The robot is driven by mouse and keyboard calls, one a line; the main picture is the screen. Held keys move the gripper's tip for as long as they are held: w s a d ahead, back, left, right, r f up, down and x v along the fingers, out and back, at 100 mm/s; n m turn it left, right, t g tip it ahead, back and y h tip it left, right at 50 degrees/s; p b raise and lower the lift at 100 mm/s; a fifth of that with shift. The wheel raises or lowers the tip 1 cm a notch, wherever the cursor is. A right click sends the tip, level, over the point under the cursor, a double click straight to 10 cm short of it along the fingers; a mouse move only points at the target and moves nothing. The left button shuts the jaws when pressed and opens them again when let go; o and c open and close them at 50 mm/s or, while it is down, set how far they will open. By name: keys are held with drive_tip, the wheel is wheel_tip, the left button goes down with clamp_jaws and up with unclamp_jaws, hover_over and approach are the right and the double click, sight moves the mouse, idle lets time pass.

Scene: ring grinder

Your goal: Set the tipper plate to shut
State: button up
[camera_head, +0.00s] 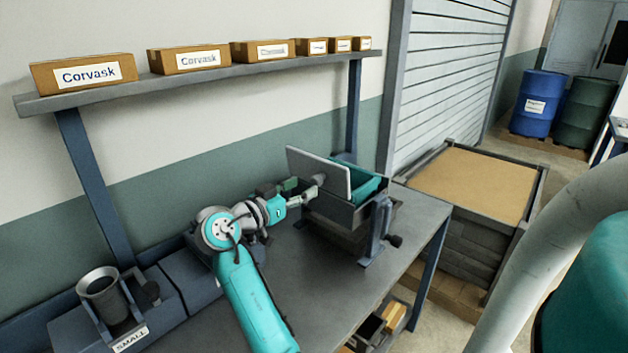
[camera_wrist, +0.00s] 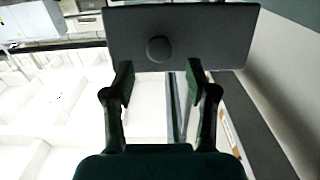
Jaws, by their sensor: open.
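The tipper plate (camera_head: 325,173) is a grey flat plate standing raised and slightly tilted at the left side of a dark open box (camera_head: 335,212) with a teal inside, on the bench. In the wrist view the plate (camera_wrist: 210,35) spans the top, with a round dark knob (camera_wrist: 158,49) on its near face. My gripper (camera_head: 314,188) is at the plate's left face. In the wrist view my gripper (camera_wrist: 158,82) has its fingers apart, one to each side below the knob, with nothing between them. I cannot tell whether the fingers touch the plate.
A dark bench (camera_head: 300,290) holds the box and a grey cup fixture (camera_head: 100,285) labelled SMALL at the left. A shelf (camera_head: 200,82) with several Corvask cartons hangs above. A bin of tan material (camera_head: 475,180) stands right of the bench. The bench front is clear.

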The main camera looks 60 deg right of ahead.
sight(314, 181)
drive_tip(key=shift+x, duration=2.95)
clamp_jaws()
